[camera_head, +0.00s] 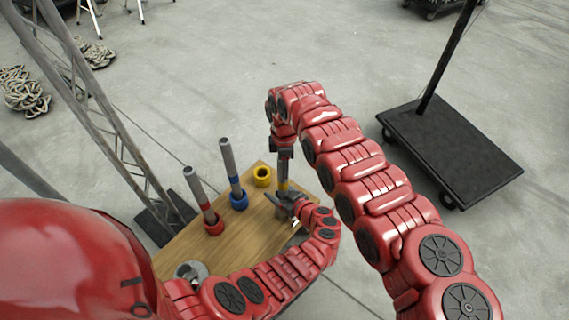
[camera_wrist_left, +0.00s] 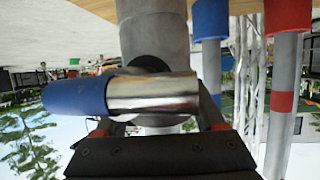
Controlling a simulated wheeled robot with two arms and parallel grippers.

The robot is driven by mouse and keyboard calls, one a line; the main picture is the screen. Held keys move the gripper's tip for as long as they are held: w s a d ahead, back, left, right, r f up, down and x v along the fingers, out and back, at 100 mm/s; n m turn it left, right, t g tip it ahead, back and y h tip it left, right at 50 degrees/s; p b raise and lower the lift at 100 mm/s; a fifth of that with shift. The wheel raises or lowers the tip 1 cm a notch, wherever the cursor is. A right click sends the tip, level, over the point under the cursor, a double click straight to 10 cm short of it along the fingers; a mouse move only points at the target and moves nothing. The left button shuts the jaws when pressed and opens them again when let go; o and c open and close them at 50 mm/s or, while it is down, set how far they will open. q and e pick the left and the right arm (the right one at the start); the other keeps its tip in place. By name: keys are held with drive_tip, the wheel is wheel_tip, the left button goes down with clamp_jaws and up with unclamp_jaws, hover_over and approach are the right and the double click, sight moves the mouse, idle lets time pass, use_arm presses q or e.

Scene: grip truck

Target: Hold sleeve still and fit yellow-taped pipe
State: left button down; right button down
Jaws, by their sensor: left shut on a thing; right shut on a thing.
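The yellow-taped pipe (camera_head: 284,168) is grey and stands about upright, its yellow band low down. My right gripper (camera_head: 283,147) is shut on its upper part. The pipe's lower end is at the grey sleeve (camera_head: 283,210); my arm and gripper partly hide the meeting, so I cannot tell how far in it sits. My left gripper (camera_head: 291,200) is shut on the sleeve at the board's right edge. In the left wrist view the grey sleeve (camera_wrist_left: 152,32) rises between the fingers, with a shiny metal cylinder (camera_wrist_left: 152,92) with a blue end across it.
On the wooden board (camera_head: 245,240) stand a red holder (camera_head: 214,227) and a blue holder (camera_head: 239,203), each with a taped pipe. A yellow holder (camera_head: 262,181) is empty. A grey ring-like thing (camera_head: 190,270) lies at the near left. A black cart (camera_head: 455,160) stands right.

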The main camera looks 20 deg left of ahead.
drive_tip(key=shift+f, duration=0.2)
idle(0.4)
drive_tip(key=shift+c, duration=1.8)
unclamp_jaws()
wheel_tip(320, 180, up, 12)
